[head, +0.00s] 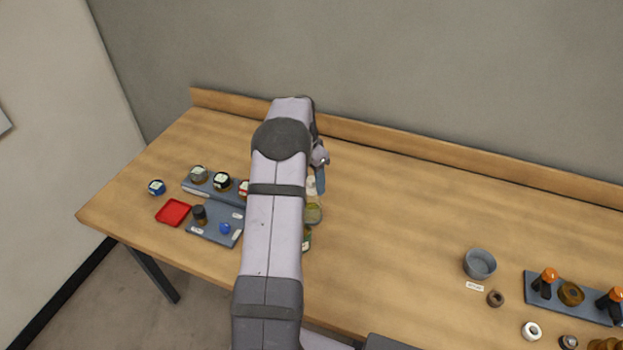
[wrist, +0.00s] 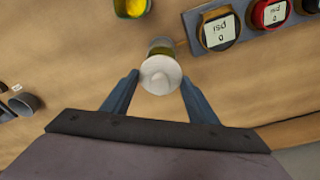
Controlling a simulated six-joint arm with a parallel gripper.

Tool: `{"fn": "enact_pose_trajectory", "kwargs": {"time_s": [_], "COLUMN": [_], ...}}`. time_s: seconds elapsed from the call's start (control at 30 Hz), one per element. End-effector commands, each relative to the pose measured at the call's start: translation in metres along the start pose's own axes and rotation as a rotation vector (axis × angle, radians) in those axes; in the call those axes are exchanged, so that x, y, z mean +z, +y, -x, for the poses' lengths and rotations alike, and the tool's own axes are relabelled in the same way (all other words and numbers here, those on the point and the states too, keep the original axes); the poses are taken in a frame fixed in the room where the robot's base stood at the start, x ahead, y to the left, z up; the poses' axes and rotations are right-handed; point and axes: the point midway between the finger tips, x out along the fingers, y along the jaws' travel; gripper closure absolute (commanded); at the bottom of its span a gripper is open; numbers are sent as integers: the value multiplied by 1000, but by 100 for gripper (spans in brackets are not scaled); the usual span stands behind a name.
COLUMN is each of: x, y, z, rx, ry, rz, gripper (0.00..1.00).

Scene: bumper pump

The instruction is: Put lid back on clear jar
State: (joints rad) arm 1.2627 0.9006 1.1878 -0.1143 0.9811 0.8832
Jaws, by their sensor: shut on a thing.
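My gripper (wrist: 159,78) is shut on a cream-white lid (wrist: 160,74) with a small knob, its blue fingers on either side. Behind the lid in the wrist view is a clear glass jar (wrist: 161,44) with yellow-green in it. In the head view, a clear yellow-green jar (head: 314,213) shows just right of my arm, with a pale piece above it beside one blue finger. I cannot tell whether the lid touches the jar. My arm hides most of the gripper and part of the jar in the head view.
A gauge panel (wrist: 192,20) is close by, with several round gauges. A yellow-filled container (wrist: 130,7) is cut off at the wrist view's top edge. A red tray (head: 173,212) lies left, a grey bowl (head: 480,263) right. The table between jar and bowl is clear.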

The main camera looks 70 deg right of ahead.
Motion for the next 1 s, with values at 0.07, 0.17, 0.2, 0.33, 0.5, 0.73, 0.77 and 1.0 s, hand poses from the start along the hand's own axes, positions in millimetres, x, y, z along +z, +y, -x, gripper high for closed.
{"fn": "enact_pose_trajectory", "kwargs": {"time_s": [0.07,0.17,0.2,0.33,0.5,0.73,0.77,1.0], "x": [0,0,0,1,3,5,5,7], "y": [0,0,0,0,0,0,0,-1], "z": [-1,-3,-4,-10,-21,-40,-43,-58], "rx": [0,0,0,0,0,0,0,-1], "ry": [0,0,0,0,0,0,0,1], "rz": [1,2,2,2,3,3,3,3], "gripper": [68,68,68,68,68,68,68,68]}}
